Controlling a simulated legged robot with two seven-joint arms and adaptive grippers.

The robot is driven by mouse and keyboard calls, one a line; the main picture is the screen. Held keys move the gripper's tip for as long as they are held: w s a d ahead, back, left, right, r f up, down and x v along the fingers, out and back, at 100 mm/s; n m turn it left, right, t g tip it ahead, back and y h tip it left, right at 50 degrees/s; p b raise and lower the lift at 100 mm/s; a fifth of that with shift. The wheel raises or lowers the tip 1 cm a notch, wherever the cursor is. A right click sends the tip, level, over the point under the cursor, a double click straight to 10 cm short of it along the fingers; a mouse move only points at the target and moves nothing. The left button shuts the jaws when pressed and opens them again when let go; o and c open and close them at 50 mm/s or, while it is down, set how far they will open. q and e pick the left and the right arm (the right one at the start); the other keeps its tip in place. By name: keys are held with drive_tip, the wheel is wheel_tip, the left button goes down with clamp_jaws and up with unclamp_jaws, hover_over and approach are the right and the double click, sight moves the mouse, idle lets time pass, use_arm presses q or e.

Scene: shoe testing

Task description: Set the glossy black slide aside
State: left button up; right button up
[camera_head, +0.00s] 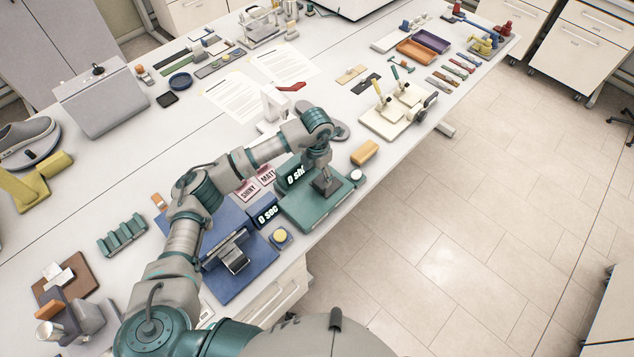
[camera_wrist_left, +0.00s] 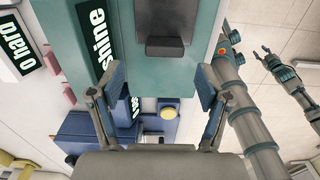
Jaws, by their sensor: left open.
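My left gripper (camera_head: 322,180) is open over the green shine meter (camera_head: 300,205). A dark rectangular block (camera_head: 328,188) sits on the meter below it. In the left wrist view, this block (camera_wrist_left: 165,47) lies ahead of the spread fingers (camera_wrist_left: 160,88), with nothing between them. I cannot tell if it is part of the meter.
SHINY (camera_head: 248,190) and MATT (camera_head: 267,176) cards stand beside the meter. A blue device (camera_head: 225,280) with a "0 sec" display is nearer me. Some table at front left is bare.

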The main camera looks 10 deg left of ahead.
sight(319, 184)
use_arm(q)
drive_tip(key=f, duration=0.4)
drive_tip(key=d+f, duration=0.1)
drive_tip(key=f, duration=0.1)
drive_tip(key=shift+f+p, duration=0.1)
drive_tip(key=shift+p, duration=0.2)
drive_tip(key=shift+a, duration=0.2)
